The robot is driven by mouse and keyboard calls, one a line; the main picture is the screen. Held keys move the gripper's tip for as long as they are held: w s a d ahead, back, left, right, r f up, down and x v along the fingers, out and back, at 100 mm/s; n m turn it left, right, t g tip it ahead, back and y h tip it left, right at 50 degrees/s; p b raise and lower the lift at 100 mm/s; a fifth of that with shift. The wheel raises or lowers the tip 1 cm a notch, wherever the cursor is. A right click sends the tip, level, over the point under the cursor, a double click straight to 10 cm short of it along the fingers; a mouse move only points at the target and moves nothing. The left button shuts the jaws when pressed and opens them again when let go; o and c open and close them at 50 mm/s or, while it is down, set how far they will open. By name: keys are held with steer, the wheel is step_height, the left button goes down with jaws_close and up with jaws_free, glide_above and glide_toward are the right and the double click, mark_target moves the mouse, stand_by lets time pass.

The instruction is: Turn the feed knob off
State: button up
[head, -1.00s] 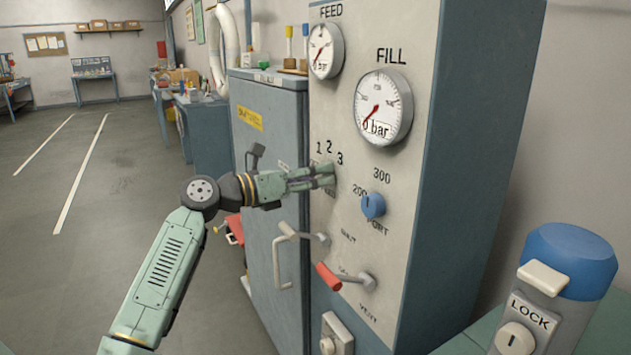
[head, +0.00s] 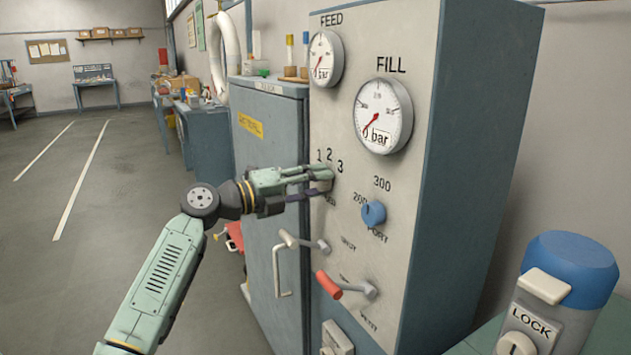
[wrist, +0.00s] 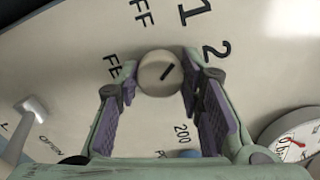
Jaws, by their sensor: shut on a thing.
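The feed knob (wrist: 160,73) is a small round beige knob on the panel face, seen in the wrist view between my two fingers. In the head view the fingers mostly hide the knob.
The FEED gauge (head: 325,58) and FILL gauge (head: 383,116) sit above. A blue knob (head: 373,213) is right of my gripper. A grey lever (head: 304,242) and a red-handled lever (head: 343,287) stick out below. A cabinet (head: 265,150) stands close on the left.

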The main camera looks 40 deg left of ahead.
steer(key=shift+n+p, duration=2.15)
steer(key=shift+n, duration=2.95)
steer(key=o, duration=1.2)
steer(key=shift+c, duration=0.2)
steer(key=v, duration=1.2)
